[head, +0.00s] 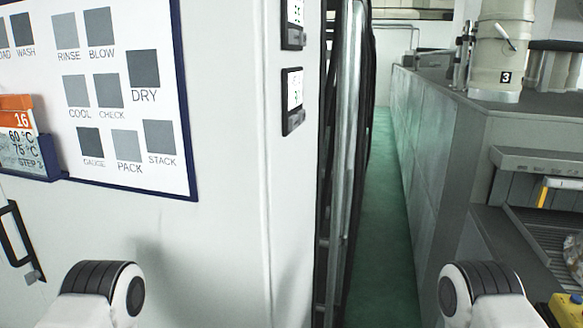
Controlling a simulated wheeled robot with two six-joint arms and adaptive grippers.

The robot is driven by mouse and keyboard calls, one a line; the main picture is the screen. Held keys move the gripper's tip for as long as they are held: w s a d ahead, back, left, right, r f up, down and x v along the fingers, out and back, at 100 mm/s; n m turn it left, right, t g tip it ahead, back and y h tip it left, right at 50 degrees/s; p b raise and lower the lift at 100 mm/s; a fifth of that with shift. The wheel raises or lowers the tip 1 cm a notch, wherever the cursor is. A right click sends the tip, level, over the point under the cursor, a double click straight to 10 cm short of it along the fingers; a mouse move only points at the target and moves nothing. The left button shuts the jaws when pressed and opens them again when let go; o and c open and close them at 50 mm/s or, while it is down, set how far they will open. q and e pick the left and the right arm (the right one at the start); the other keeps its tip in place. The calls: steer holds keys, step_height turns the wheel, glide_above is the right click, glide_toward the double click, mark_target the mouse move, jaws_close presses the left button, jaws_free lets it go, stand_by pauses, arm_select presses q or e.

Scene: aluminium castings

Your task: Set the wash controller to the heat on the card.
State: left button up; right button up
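A card (20,145) stands in a blue holder (50,158) on the white cabinet front at the far left. Its front sheet reads 60 °C, 75 °C and what looks like STEP 3. An orange strip (20,120) marked 16 is above it, and the left frame edge cuts both. Two small dark-framed panels (292,102) and (293,22) are on the cabinet's right part, seen at a steep angle. Their faces are too small to read, and I cannot tell whether either is the wash controller. Only links of my arms show at the bottom; neither gripper is in view.
A blue-edged board (110,178) with grey squares labelled WASH, RINSE, DRY and others hangs on the cabinet. A black handle (18,240) is below it. A green floor aisle (385,215) runs between the cabinet and a grey counter (440,130) bearing a container (500,55) marked 3.

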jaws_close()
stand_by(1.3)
